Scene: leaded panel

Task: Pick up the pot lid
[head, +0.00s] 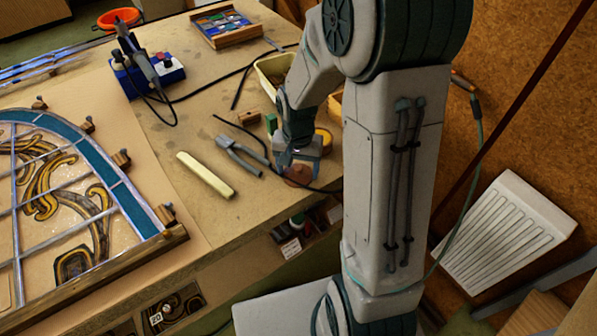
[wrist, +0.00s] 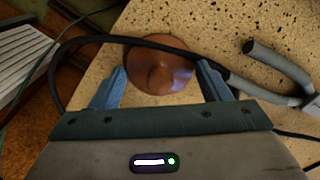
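The pot lid is a round brown disc with a small raised knob in the middle (wrist: 160,68). It lies on the bench near its front edge, and it also shows in the head view (head: 298,176), partly covered by my gripper. My gripper (head: 297,157) is just above it, pointing down. In the wrist view its two blue fingers are open, one on each side of the lid, with nothing held. I cannot tell whether the fingers touch the lid.
A black cable (wrist: 100,39) crosses the lid's upper part in the wrist view. Pliers (head: 240,150) lie close to the left of the lid, with a pale bar (head: 205,175) beyond. A yellow tub (head: 272,70) stands behind. The leaded panel (head: 90,200) fills the left.

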